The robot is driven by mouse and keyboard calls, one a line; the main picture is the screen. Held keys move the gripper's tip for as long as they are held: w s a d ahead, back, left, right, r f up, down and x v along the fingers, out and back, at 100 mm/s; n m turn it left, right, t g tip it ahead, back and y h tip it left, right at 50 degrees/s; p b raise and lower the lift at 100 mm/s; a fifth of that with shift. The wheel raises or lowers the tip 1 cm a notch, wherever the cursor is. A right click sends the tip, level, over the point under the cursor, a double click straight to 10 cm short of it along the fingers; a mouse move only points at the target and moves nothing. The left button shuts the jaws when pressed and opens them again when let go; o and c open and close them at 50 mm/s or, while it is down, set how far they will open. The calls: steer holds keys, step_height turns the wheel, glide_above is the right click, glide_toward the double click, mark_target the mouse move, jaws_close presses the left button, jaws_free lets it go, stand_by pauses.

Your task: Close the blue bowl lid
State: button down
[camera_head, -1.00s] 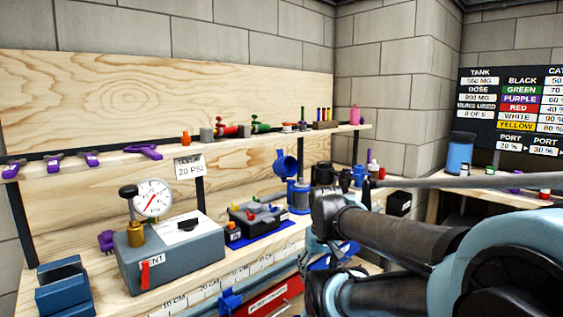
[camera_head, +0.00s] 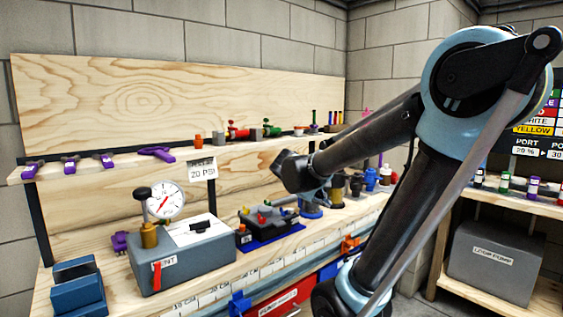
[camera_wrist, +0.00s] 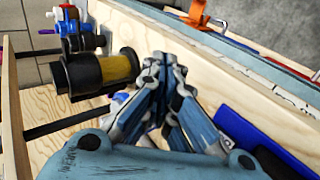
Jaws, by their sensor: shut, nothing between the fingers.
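The blue bowl (camera_head: 312,210) stands on the bench in the head view, just right of the small black toolbox. My forearm and wrist cover its upper part, and its lid cannot be made out there now. My gripper (camera_wrist: 164,62) shows in the wrist view with its fingers together and nothing between them. It is over the bench, close to the bowl. I cannot tell whether it touches the bowl or lid. In the wrist view the bowl and lid are not clearly visible; the gripper body hides much of the bench.
A black jar with a yellow band (camera_wrist: 118,70) stands left of my fingers in the wrist view, with a blue-red fitting (camera_wrist: 78,30) beyond it. The grey gauge box (camera_head: 185,255) and black toolbox (camera_head: 262,225) stand left. A tool shelf (camera_head: 120,165) runs above the bench.

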steer(key=w+a+r+n+t+h, duration=0.1)
steer(key=w+a+r+n+t, duration=0.25)
steer(key=w+a+r, duration=0.4)
steer(key=w+a+r+n+t+h, duration=0.1)
steer(key=w+a+r+n+t, duration=0.25)
steer(key=w+a, duration=0.6)
steer(key=r+x, duration=0.1)
steer(key=x, duration=0.6)
steer(key=shift+w+m+t, duration=0.3)
steer(key=shift+m+t, duration=0.1)
steer(key=shift+f, duration=0.15)
